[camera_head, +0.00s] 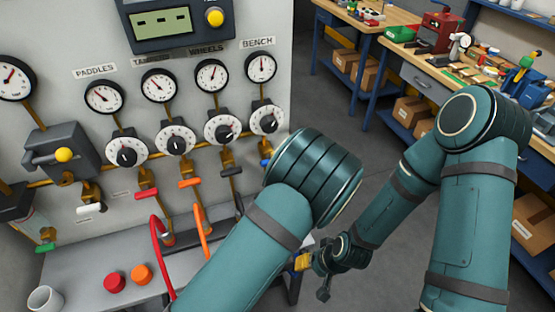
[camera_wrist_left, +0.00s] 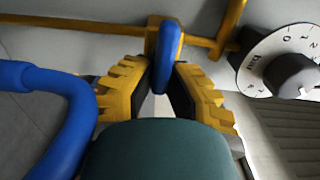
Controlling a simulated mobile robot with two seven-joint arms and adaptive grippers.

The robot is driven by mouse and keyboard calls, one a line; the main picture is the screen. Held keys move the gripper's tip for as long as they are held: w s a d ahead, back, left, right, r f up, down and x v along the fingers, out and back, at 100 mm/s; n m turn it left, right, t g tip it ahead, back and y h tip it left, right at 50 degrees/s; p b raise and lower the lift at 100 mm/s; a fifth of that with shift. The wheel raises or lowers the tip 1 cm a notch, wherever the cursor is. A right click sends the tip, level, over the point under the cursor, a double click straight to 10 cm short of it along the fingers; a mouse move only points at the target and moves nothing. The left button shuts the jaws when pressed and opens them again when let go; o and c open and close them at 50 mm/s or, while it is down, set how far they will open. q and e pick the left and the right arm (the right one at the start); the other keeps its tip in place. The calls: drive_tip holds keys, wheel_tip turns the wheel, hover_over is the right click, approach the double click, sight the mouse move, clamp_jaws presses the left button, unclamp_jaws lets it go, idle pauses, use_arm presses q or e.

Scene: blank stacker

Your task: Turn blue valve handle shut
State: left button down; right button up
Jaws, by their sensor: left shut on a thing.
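The blue valve handle (camera_wrist_left: 168,55) is on a brass-coloured pipe in the left wrist view. It stands upright in the picture between the yellow fingertips of my left gripper (camera_wrist_left: 163,82), which is shut on it. In the head view only a bit of the blue valve (camera_head: 265,149) shows, below the dial under the BENCH gauge. My left arm hides the rest and the left gripper there. My right gripper (camera_head: 304,262) hangs low at the centre, away from the wall; its finger opening cannot be made out.
A red valve handle (camera_head: 146,193) and an orange one (camera_head: 188,182) sit to the left on the panel (camera_head: 60,100). A blue hose (camera_wrist_left: 65,105) curves close by my left gripper. Red and orange hoses rise from the grey bench (camera_head: 80,265). Workbenches stand at the back right.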

use_arm(q)
drive_tip(key=c, duration=1)
unclamp_jaws()
drive_tip(key=shift+w+a, duration=0.1)
